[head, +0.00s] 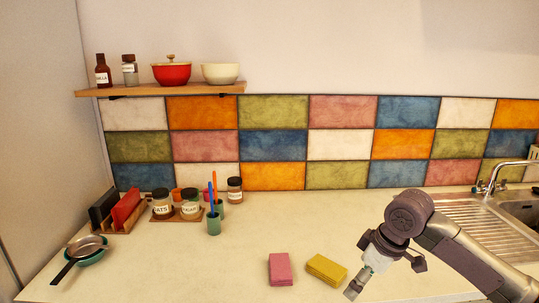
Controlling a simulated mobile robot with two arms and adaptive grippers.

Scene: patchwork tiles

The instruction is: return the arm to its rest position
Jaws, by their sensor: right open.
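My right arm comes in from the lower right over the counter. Its gripper (356,285) points down and to the left, with its tips near the bottom edge of the view. It is open, and I see nothing held in it. A yellow sponge (326,268) lies on the counter just left of it in the picture. A pink sponge (280,268) lies further left. My left gripper is not in view.
A small pan (88,247) in a teal bowl, a rack (118,213), jars (190,205) and a teal cup (214,222) stand at left. A sink (520,210) and tap (492,185) are at right. A shelf (165,89) hangs above.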

